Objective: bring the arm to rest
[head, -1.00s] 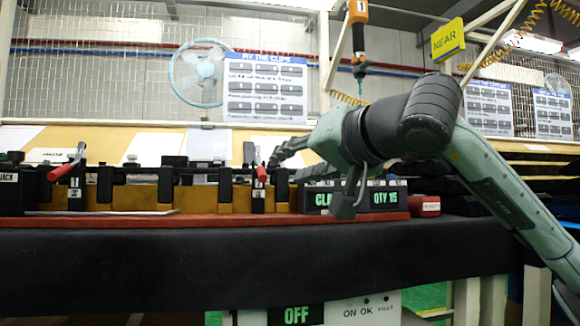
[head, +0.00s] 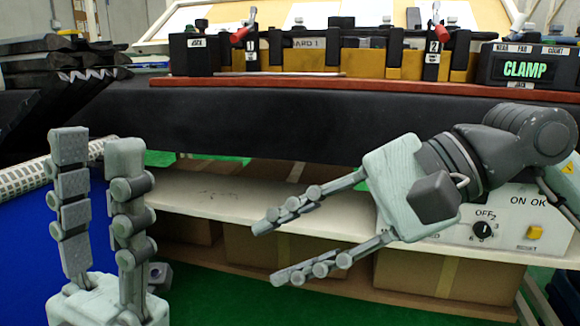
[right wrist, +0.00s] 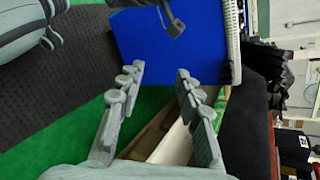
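My left gripper (head: 96,142) points up at the lower left of the head view, its two fingers apart with nothing between them. My right gripper (head: 270,252) is in front of the bench, below its black front edge, pointing left. Its fingers are spread and empty, and the right wrist view (right wrist: 157,75) also shows a clear gap between them. Neither gripper touches the bench or the fixture. The fixture (head: 340,62), with red-handled clamps (head: 244,35), stands on the red-edged board (head: 330,84).
The CLAMP box (head: 525,68) sits at the fixture's right. Black parts (head: 50,72) are stacked at the left above a blue surface (head: 30,225). A pale shelf (head: 225,190) with cardboard boxes (head: 440,270) lies under the bench, close behind my right gripper. A control panel (head: 505,225) is at right.

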